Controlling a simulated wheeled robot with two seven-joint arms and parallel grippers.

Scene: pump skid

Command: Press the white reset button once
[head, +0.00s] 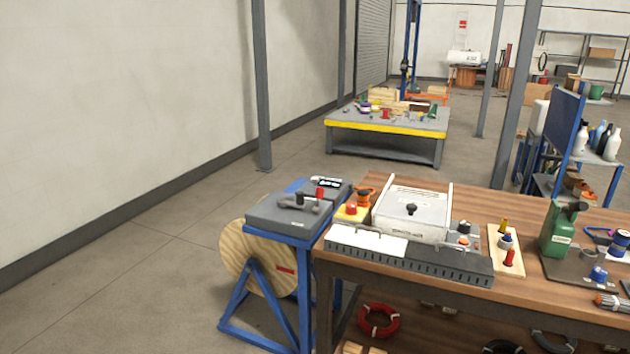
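I cannot make out the white reset button for certain in the head view. A small control box (465,236) stands on the wooden workbench, just right of the white lidded case. It carries small dark and orange parts, too small to tell apart. A yellow box with a red mushroom button (351,209) sits at the left end of the bench. Neither of my grippers is in view.
The wooden workbench (545,285) holds the white case (412,208), a long slotted unit (430,262), a wooden block with coloured pegs (506,250) and a green can (560,232). A blue stand (303,262) with a cable reel (240,260) adjoins its left end. Floor at left is clear.

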